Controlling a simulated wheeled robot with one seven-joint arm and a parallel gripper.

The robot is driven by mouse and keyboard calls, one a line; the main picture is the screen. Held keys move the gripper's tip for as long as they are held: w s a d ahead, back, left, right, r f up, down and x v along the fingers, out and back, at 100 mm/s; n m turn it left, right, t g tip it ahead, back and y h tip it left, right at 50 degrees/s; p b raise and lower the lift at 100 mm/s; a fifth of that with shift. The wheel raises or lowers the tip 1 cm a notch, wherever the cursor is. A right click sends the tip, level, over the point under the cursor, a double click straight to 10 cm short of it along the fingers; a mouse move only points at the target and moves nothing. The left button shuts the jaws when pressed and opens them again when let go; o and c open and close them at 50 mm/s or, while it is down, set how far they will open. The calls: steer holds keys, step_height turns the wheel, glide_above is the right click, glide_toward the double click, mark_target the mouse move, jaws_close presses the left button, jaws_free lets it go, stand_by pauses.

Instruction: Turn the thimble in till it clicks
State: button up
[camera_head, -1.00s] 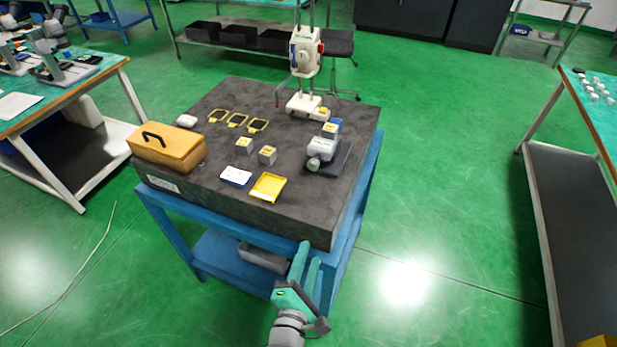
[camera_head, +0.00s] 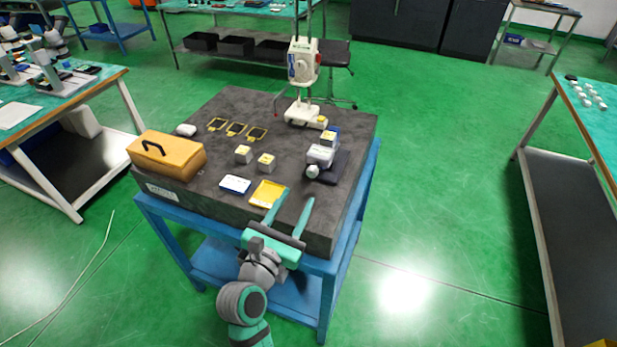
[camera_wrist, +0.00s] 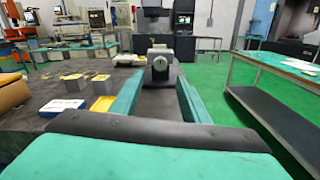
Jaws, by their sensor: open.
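The thimble (camera_head: 313,171) is the pale round knob on the near side of a small grey-white device (camera_head: 321,155) at the right of the dark stone slab. A yellow-topped block (camera_head: 329,139) sits at the device's far end, and a dark plate lies under it. In the wrist view the thimble (camera_wrist: 160,66) faces me, beyond and between my fingertips. My gripper (camera_head: 294,196) is open and empty over the slab's near edge, its two teal fingers pointing toward the device. They are apart from the thimble.
A yellow tray (camera_head: 267,194), a white-and-blue box (camera_head: 235,184) and two grey blocks (camera_head: 266,162) lie left of the device. An orange case (camera_head: 166,153) stands at the left edge. A white stand (camera_head: 303,70) rises at the back.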

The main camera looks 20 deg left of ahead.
mark_target(311, 175)
steer(key=w, duration=0.9)
steer(key=shift+w+d, duration=0.1)
steer(key=shift+d, duration=0.1)
steer(key=c, duration=1.1)
